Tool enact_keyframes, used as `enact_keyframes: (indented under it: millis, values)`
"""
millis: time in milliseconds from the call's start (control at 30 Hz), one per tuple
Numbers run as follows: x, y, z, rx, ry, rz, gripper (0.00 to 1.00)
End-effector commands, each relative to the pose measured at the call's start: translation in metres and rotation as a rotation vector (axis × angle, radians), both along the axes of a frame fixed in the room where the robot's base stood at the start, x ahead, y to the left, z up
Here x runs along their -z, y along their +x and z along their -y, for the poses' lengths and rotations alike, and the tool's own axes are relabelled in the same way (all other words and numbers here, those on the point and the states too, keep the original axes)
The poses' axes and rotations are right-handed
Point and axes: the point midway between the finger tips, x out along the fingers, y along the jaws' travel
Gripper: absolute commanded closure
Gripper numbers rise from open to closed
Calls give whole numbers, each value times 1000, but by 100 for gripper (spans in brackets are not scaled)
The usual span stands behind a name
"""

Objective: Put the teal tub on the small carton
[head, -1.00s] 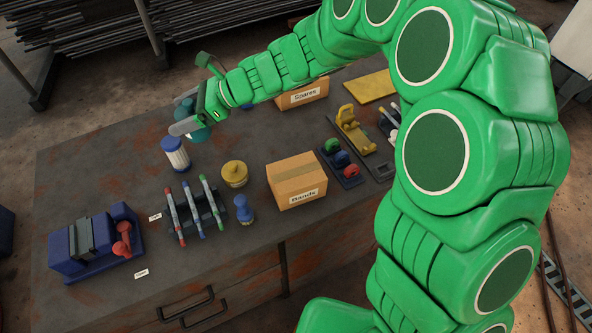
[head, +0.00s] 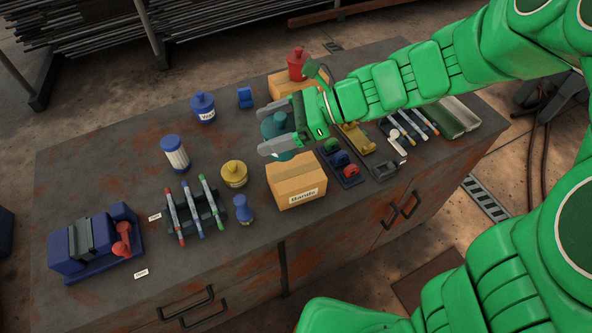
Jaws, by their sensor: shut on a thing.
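My gripper (head: 278,128) is shut on the teal tub (head: 279,127), with one finger on its far side and one on its near side. The tub looks upright, and its lower part is partly hidden by the near finger. It shows just above the back edge of the brown carton labelled "Bands" (head: 297,186); I cannot tell whether they touch. Another carton (head: 284,85) stands farther back, partly hidden by my gripper and arm.
A blue tub (head: 203,107), a white jar with a blue lid (head: 175,153) and a yellow tub (head: 234,173) stand to the left. A pen rack (head: 197,212) and a blue bottle (head: 243,209) are near the front. A tool holder (head: 341,163) sits right of the Bands carton.

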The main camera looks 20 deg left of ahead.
Motion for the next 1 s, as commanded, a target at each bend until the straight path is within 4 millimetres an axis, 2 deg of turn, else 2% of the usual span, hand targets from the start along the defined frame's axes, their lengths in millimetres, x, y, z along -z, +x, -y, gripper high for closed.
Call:
enact_keyframes:
  millis: [200,500,800,1000]
  values:
    - [-5,-20,41,11,-3,-4,61]
    - [-9,-52,84,17,-4,-14,61]
    - [-11,-68,102,19,-4,-15,61]
    - [-5,-60,95,17,-4,-20,61]
